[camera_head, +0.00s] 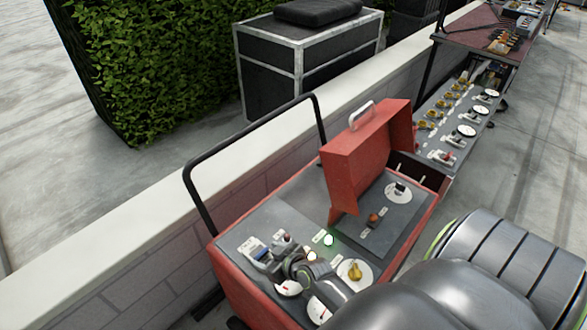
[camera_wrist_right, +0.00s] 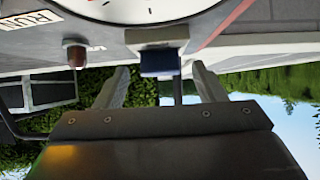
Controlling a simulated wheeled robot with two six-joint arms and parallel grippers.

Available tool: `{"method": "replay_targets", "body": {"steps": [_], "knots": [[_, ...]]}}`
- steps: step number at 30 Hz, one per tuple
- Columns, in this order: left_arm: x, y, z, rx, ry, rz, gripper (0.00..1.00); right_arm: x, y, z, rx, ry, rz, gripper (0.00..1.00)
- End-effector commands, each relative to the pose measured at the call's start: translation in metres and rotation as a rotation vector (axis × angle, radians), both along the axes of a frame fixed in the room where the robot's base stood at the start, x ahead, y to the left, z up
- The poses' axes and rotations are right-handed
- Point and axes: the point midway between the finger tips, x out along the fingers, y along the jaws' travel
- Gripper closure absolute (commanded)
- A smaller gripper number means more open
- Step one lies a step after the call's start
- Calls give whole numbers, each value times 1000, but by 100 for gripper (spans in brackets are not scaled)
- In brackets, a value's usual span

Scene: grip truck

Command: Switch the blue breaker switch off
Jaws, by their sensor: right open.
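The blue breaker switch (camera_head: 262,255) sits at the left end of the grey panel on the red truck box, partly beside my right gripper (camera_head: 279,258). In the right wrist view, the blue switch (camera_wrist_right: 160,63) projects from a light grey mount. The two fingers of my right gripper (camera_wrist_right: 160,76) are open, one on each side of it, with gaps on both sides. I cannot tell whether the switch is up or down. My left gripper is not in view.
A lit green lamp (camera_head: 328,240), a yellow knob (camera_head: 355,271) and gauges share the panel close to my right arm. A red lid (camera_head: 368,150) stands open behind. A black rail (camera_head: 250,143) and a low wall (camera_head: 150,250) run along the left.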

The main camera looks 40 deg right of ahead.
Motion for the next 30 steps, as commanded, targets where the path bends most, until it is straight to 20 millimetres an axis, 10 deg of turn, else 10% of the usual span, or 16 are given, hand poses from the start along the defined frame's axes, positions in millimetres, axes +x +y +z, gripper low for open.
{"method": "replay_targets", "body": {"steps": [21, 30], "knots": [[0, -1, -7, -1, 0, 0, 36, -110, -16, 71, -2, 2, 0, 36], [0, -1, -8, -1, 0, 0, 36, -129, -18, 85, -1, 0, 1, 36]]}}
